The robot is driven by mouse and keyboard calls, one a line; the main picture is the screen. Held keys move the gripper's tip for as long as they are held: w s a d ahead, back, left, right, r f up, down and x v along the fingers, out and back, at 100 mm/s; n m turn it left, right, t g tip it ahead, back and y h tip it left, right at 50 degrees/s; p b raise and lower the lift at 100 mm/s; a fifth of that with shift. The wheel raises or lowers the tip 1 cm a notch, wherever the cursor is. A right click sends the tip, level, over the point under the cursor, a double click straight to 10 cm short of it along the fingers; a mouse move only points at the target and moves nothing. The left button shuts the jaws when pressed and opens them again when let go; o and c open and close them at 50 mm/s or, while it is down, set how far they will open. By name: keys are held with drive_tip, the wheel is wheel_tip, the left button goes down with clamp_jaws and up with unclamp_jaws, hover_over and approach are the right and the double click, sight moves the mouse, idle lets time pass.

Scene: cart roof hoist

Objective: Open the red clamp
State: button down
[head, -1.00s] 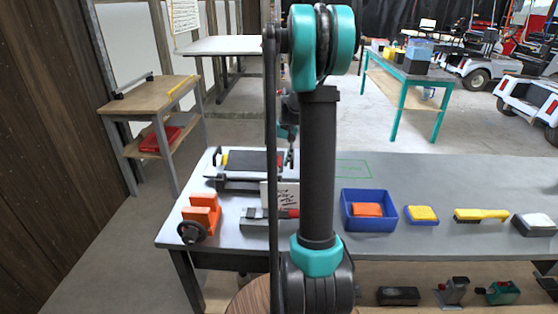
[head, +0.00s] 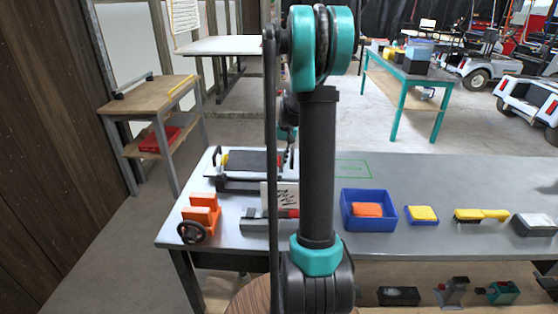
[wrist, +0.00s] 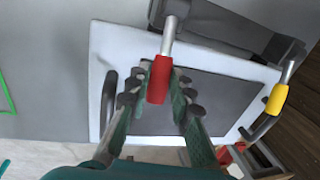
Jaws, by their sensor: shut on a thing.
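The red clamp's red handle (wrist: 160,80) sits on a metal lever in the wrist view. It stands over a white plate (wrist: 101,55) with a dark grey pad (wrist: 215,100). My gripper (wrist: 158,88) has its fingers on both sides of the red handle and is shut on it. A yellow-handled clamp (wrist: 277,98) stands at the right of the same plate. In the head view the yellow handle (head: 223,160) shows at the fixture's left end, while my arm hides most of the red clamp and my gripper.
On the grey bench (head: 450,180) stand an orange vise (head: 203,212), a blue bin (head: 384,222) holding an orange block, a yellow-blue block (head: 421,214) and a yellow-handled brush (head: 482,214). A small upright card (head: 285,195) stands in front of the fixture. The bench's back right is clear.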

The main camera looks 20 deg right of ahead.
sight(277, 162)
drive_tip(key=t, duration=0.1)
drive_tip(key=s+r+t+h, duration=0.1)
drive_tip(key=s+a+r+t, duration=0.1)
drive_tip(key=t, duration=0.1)
drive_tip(key=shift+s+r+h, duration=0.1)
drive_tip(key=shift+r+h, duration=0.15)
drive_tip(key=shift+h, duration=0.05)
drive_tip(key=shift+s+a+r+n+t+h, duration=0.15)
drive_tip(key=shift+s+r+t+h, duration=0.2)
drive_tip(key=shift+t, duration=0.3)
drive_tip(key=shift+s+a+r+n+t+h, duration=0.1)
drive_tip(key=shift+s+a+r+t, duration=0.1)
drive_tip(key=shift+s+t, duration=0.4)
drive_tip(key=shift+s+a+r+n+t+h, duration=0.15)
drive_tip(key=shift+s+r+t+h, duration=0.1)
drive_tip(key=shift+t, duration=0.5)
drive_tip(key=c, duration=1.3)
unclamp_jaws()
drive_tip(key=shift+v, duration=6.05)
